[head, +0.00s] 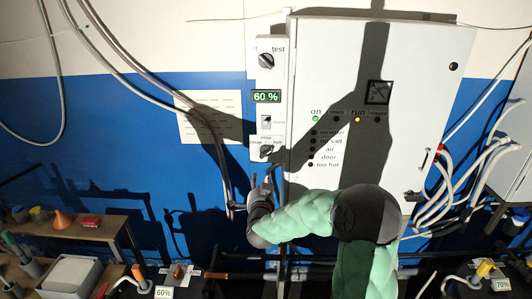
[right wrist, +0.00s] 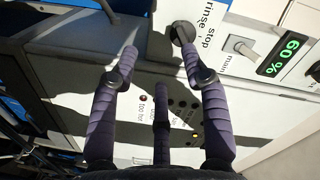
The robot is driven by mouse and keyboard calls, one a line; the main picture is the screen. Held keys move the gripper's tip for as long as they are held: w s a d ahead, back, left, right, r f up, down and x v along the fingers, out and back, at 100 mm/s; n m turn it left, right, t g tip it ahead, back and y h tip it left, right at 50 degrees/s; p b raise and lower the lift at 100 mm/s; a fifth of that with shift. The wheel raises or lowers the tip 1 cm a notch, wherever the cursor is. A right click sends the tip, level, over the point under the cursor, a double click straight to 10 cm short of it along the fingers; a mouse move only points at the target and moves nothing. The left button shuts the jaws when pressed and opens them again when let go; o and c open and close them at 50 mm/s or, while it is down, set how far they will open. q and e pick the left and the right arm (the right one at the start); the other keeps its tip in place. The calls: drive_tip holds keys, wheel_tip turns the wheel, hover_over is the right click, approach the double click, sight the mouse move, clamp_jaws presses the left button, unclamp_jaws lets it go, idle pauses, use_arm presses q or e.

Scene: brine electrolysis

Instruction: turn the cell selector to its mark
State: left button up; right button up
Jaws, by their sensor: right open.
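A narrow grey control panel (head: 257,90) on the left of the cabinet carries two dark rotary knobs. The lower knob (head: 266,151) has small labels around it; in the right wrist view this dark knob (right wrist: 183,33) sits by the words "rinse" and "stop". The upper knob (head: 266,61) is by the word "test". I cannot tell for certain which one is the cell selector. My right gripper (head: 262,180) is just below the lower knob. In the right wrist view its fingers (right wrist: 160,60) are spread and empty, with the knob beyond the right fingertip. My left gripper is not in view.
Between the knobs are a green "60 %" display (head: 266,97) and a "main" toggle switch (head: 266,121). The white cabinet (head: 335,60) has lit "on" and "run" lamps. Hoses hang at both sides. A wooden shelf (head: 80,229) stands lower left.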

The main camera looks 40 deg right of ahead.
sight(266, 153)
drive_tip(key=shift+m+h, duration=0.4)
drive_tip(key=w+d+r+p, duration=0.1)
drive_tip(key=w+d, duration=0.1)
drive_tip(key=w+d+r+p, duration=0.1)
drive_tip(key=w+d, duration=0.2)
drive_tip(key=w+d+r+p, duration=0.1)
drive_tip(key=w+d, duration=0.1)
drive_tip(key=d, duration=0.1)
drive_tip(key=shift+w+d, duration=0.2)
drive_tip(key=shift+w, duration=0.2)
drive_tip(key=shift+c, duration=0.2)
clamp_jaws()
